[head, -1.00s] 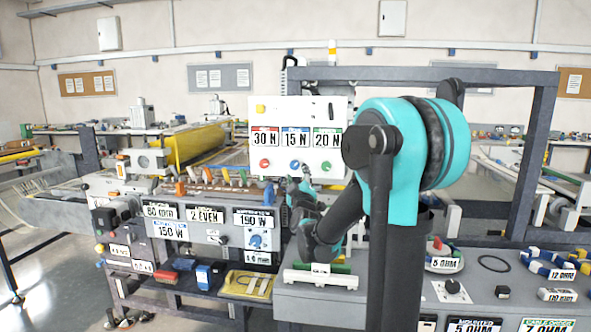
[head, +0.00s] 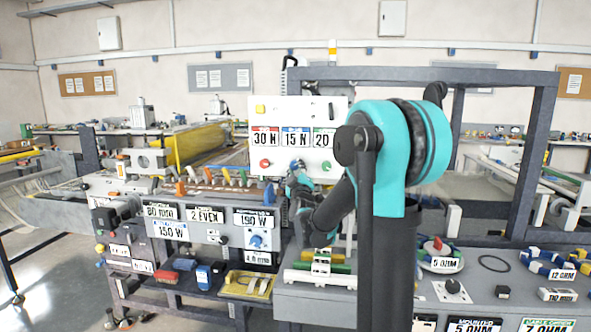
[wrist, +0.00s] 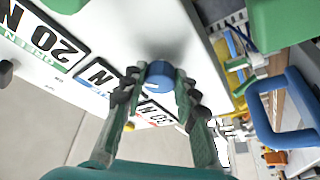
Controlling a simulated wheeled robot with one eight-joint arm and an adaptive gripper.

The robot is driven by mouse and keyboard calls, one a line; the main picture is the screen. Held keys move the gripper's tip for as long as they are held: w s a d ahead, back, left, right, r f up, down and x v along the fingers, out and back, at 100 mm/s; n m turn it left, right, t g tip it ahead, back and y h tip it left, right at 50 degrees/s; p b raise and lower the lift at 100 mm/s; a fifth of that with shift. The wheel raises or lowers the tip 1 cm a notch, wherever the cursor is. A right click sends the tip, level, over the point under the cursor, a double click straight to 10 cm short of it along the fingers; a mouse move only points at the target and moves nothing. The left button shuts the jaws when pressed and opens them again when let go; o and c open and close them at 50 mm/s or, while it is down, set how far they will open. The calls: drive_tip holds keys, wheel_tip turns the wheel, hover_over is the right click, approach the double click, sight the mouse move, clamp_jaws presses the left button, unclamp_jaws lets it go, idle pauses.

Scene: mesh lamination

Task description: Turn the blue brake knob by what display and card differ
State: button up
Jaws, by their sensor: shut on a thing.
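A white panel (head: 262,108) stands upright and bears three number labels: a red-topped 30 N (head: 265,138), a blue-topped 15 N (head: 295,138) and a 20 partly hidden by my arm. A red knob (head: 265,163) is below the 30 N label. The blue knob (wrist: 159,72) shows in the wrist view between the fingers of my gripper (wrist: 157,82), which is shut on it. A white mark shows on the knob's face. In the head view my gripper (head: 297,171) covers most of the blue knob.
Left of the panel, a machine front (head: 185,213) carries more labels, including 150 W and 190 W, and another blue knob (head: 257,240). A blue handle-like loop (wrist: 285,115) is close on the right in the wrist view. A grey frame post (head: 535,160) stands at right.

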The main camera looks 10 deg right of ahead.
clamp_jaws()
drive_tip(key=shift+m, duration=0.3)
